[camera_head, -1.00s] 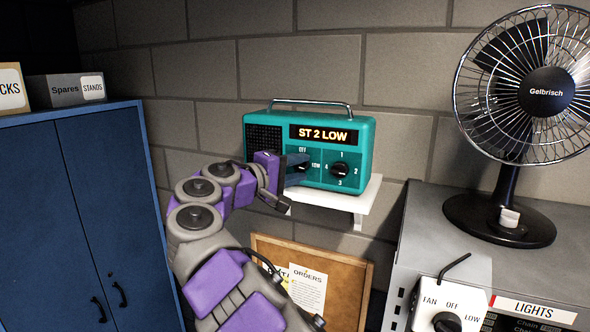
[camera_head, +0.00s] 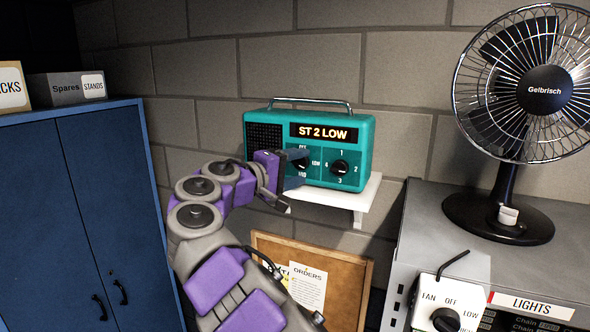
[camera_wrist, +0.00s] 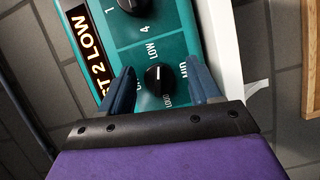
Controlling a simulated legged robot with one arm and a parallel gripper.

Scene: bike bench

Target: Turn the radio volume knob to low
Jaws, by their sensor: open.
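The teal radio (camera_head: 262,163) stands on a white wall shelf, and its display (camera_head: 325,133) reads "ST 2 LOW". The volume knob (camera_head: 301,165) is the left black knob, with OFF above it and LOW to its right. In the wrist view the volume knob (camera_wrist: 159,79) sits between the two blue fingers, its white mark pointing toward LOW. My gripper (camera_wrist: 162,90) is open, a finger on each side of the knob with visible gaps. In the head view my gripper (camera_head: 293,172) is at the radio's front, partly over the label below the knob.
The station knob (camera_head: 340,168) is close to the right of the volume knob. The white shelf (camera_head: 360,205) juts out below the radio. A corkboard (camera_head: 345,270) hangs underneath. A fan (camera_head: 545,90) and a switch box (camera_head: 450,300) are at right, a blue cabinet (camera_head: 90,200) at left.

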